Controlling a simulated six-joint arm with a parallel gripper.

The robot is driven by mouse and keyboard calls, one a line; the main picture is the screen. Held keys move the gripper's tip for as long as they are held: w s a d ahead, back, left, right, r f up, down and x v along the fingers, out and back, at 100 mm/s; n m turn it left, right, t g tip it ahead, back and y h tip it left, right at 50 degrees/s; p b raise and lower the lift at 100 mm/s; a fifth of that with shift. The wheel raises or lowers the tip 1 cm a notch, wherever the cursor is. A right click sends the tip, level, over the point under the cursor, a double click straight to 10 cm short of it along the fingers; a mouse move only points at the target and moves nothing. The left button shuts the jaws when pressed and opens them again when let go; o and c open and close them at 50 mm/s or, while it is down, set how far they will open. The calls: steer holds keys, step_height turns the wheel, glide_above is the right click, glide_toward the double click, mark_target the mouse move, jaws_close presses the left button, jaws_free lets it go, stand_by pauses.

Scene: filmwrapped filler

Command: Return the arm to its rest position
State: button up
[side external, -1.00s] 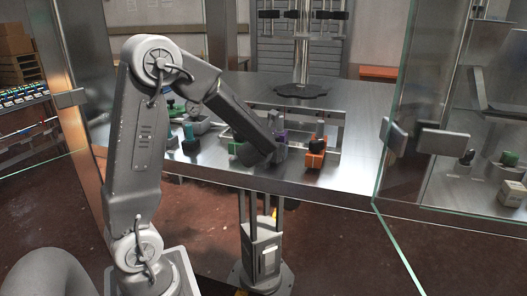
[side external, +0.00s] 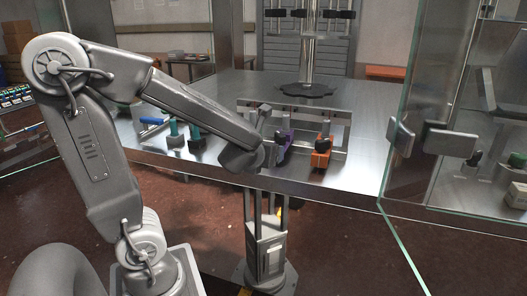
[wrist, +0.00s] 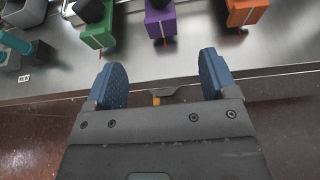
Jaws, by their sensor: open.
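My gripper (wrist: 161,74) is open and empty, its two blue fingers apart in the wrist view, over the front edge of the steel table (wrist: 270,62). In the side view my wrist is at that front edge, and the fingers are mostly hidden. Beyond the fingertips stand a green block (wrist: 98,32), a purple block (wrist: 161,22) and an orange block (wrist: 245,10), none touched. The purple block (side external: 284,142) and orange block (side external: 321,152) also show in the side view. My forearm slopes down to the right from a raised elbow.
Teal-topped pieces (side external: 174,131) stand on the table left of my forearm. A metal frame (side external: 345,130) stands behind the blocks, with a post (side external: 308,50) farther back. A glass door with a handle (side external: 448,138) is at the right. The table's right part is clear.

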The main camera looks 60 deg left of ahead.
steer(key=s+d+r+n+g+h, duration=0.1)
steer(key=s+d+n+h, duration=0.3)
steer(key=d+n, duration=0.5)
steer(key=s+d+r+n+g+h, duration=0.1)
steer(key=s+d+n+g+h, duration=0.2)
steer(key=n, duration=1.5)
steer(key=s+d+h, duration=0.2)
steer(key=s+d, duration=0.2)
steer(key=d, duration=0.2)
steer(key=shift+s+d+r+h, duration=0.2)
steer(key=shift+s+r+h, duration=0.1)
steer(key=shift+r, duration=0.05)
